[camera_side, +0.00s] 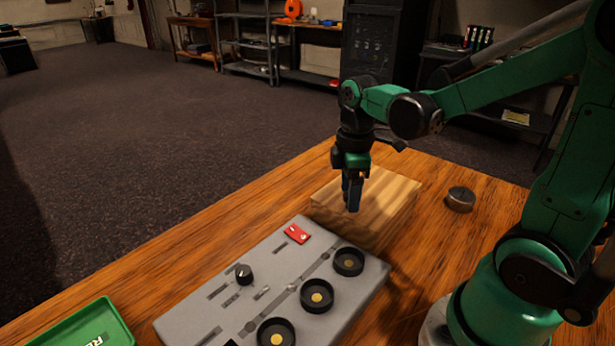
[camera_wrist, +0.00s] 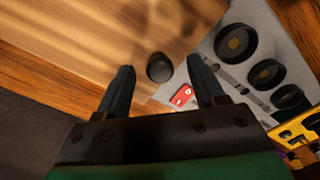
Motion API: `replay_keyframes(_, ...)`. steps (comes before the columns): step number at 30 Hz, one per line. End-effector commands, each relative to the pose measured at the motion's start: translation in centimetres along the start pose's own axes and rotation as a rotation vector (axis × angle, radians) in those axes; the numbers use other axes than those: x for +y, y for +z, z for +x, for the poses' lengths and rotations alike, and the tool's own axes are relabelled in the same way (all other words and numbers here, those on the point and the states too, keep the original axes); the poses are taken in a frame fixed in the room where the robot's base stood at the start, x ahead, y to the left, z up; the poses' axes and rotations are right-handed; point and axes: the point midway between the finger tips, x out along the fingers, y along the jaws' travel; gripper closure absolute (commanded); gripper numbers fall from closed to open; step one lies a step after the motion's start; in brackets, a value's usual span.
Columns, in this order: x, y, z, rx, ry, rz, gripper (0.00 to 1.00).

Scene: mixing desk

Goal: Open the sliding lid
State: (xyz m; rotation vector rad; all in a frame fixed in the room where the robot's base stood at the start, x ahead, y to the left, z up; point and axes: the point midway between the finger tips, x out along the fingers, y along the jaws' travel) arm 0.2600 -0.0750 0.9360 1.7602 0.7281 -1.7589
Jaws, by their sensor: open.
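A light wooden box (camera_side: 393,202) with a pale wood-grain top stands on the desk, and its top, which looks like the lid, fills the upper left of the wrist view (camera_wrist: 90,30). A round dark knob (camera_wrist: 159,68) shows on or just above that top near one edge. My gripper (camera_side: 352,207) points down over the near left part of the box. In the wrist view my gripper (camera_wrist: 162,69) is open, with one finger on each side of the knob. I cannot tell whether the fingers touch it. The side view hides the knob behind the fingers. The lid looks closed.
A grey mixing panel (camera_side: 225,297) with round black cups, a black knob and a red switch piece (camera_side: 297,234) lies close in front of the box. A round metal puck (camera_side: 460,198) sits right of the box. A green tray (camera_side: 88,328) is at the front left.

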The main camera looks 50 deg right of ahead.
Motion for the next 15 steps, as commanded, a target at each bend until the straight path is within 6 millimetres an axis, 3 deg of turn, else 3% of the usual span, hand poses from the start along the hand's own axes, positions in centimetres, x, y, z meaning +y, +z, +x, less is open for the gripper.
replay_keyframes(4, 0.00, 0.00, -0.02, 0.000, 0.000, 0.000, 0.41)
replay_keyframes(10, 0.00, 0.00, -0.03, 0.000, 0.000, 0.000, 0.97)
replay_keyframes(15, 0.00, 0.00, -0.03, 0.000, 0.000, 0.000, 1.00)
